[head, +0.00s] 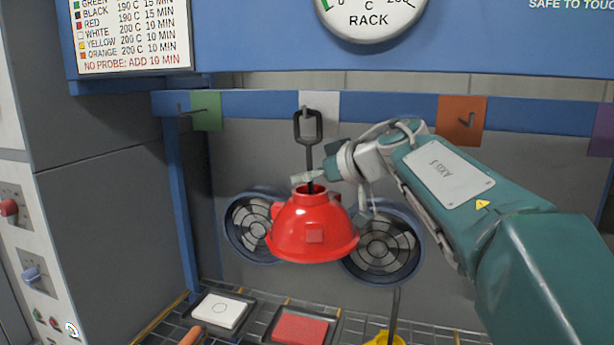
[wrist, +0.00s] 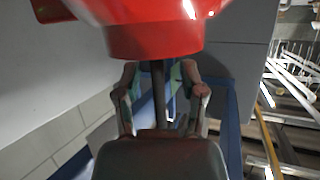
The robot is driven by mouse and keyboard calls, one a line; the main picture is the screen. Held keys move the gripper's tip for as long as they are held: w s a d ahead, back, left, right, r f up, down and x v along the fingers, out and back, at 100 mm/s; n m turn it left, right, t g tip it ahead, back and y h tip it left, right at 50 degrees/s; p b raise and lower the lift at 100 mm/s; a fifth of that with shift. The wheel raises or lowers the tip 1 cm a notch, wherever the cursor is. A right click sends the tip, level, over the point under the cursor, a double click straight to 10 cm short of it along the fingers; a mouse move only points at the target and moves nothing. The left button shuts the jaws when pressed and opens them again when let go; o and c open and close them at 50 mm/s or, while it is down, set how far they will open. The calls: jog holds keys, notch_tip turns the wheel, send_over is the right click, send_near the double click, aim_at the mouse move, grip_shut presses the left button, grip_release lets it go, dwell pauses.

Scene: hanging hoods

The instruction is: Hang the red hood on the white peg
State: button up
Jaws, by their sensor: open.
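The red hood (head: 312,225) is upright in the head view, its dark rod and loop (head: 308,126) rising above it. The loop is in front of the white plate (head: 329,103) and appears to be around the white peg, though the peg itself is hard to make out. My gripper (head: 312,178) is at the rod just above the hood's neck. In the wrist view, the fingers of my gripper (wrist: 162,98) are open, one on each side of the rod (wrist: 158,88), with gaps beside it. The red hood (wrist: 152,40) fills the top of that view.
Green (head: 207,112) and orange (head: 462,120) plates with pegs flank the white one on the blue rail (head: 385,104). Two round fans (head: 388,250) are behind the hood. Below are a white tile (head: 220,310), a red tile (head: 300,328) and a yellow hood (head: 385,339) with a rod.

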jog(key=s+d+r+t, duration=0.5)
jog(key=s+d+r, duration=0.2)
jog(key=r, duration=0.2)
jog(key=s+d+f+m+t+h, duration=0.2)
jog(key=d+m+t+h, duration=0.3)
jog(key=d+m+h, duration=0.25)
jog(key=s+d+f+m+g+h, duration=0.1)
jog(key=s+f+m+g+h, duration=0.25)
jog(key=f, duration=0.75)
jog(key=s+d+f+g+h, duration=0.2)
jog(key=s+f+g, duration=0.4)
jog(key=f, duration=0.4)
jog(key=s+a+f+n+g+y, duration=0.1)
jog(key=s+a+f+g+y, duration=0.2)
jog(key=s+f, duration=0.8)
jog(key=shift+s+a+f+n+g, duration=0.3)
jog(key=shift+s+a+f+g, duration=0.2)
jog(key=shift+a, duration=0.6)
